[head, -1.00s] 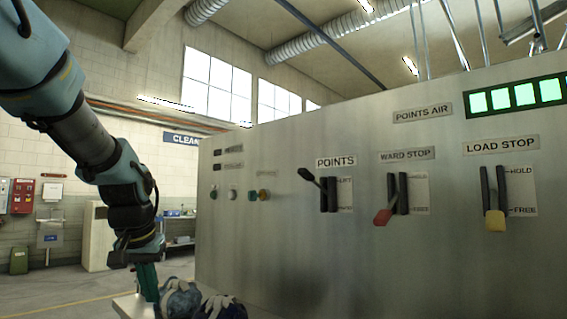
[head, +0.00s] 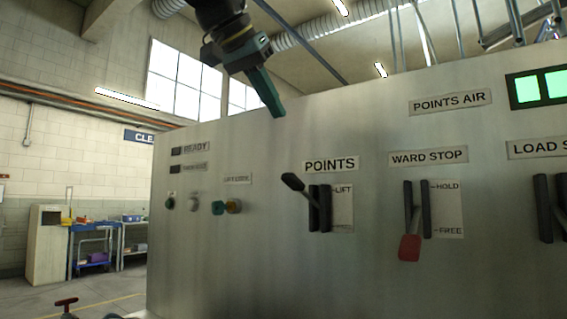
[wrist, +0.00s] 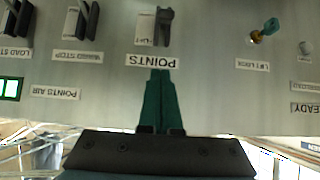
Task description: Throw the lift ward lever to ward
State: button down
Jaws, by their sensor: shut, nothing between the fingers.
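The lever under the POINTS plate (head: 330,165) has a black handle (head: 293,182) that sticks out to the upper left of its black slotted guide (head: 320,208). It stands at the upper end, level with the LIFT mark; the lower mark is hidden or unreadable. My gripper (head: 278,112) is shut and empty, its green fingers pointing down, above and left of the POINTS plate and apart from the lever. In the upside-down wrist view, the closed fingers (wrist: 161,73) reach toward the POINTS plate (wrist: 150,61), with the lever (wrist: 165,22) beyond it.
The WARD STOP lever (head: 410,247), with a red handle, hangs down by FREE, right of the POINTS lever. The LOAD STOP guide (head: 544,208) is at the right edge. Buttons and a key-like knob (head: 218,207) are on the left. The panel front is clear.

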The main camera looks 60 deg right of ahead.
jog(key=shift+d+f, duration=0.1)
jog(key=p, duration=0.2)
send_over(290, 172)
jog(key=d, duration=0.3)
notch_tip(290, 172, down, 6)
jog(key=shift+w+f, duration=0.1)
jog(key=shift+f, duration=0.05)
jog(key=shift+a+f, duration=0.7)
jog(key=shift+f, duration=0.25)
jog(key=shift+a+f, duration=0.15)
jog(key=shift+f, duration=0.45)
jog(key=shift+a+f, duration=0.15)
jog(key=shift+f, duration=0.05)
jog(key=shift+f, duration=0.1)
jog(key=shift+a+f+b, duration=0.1)
jog(key=shift+f+b, duration=0.2)
jog(key=shift+b, duration=0.4)
jog(key=shift+a+h+b, duration=0.1)
jog(key=shift+h+b, duration=0.2)
jog(key=shift+b, duration=0.05)
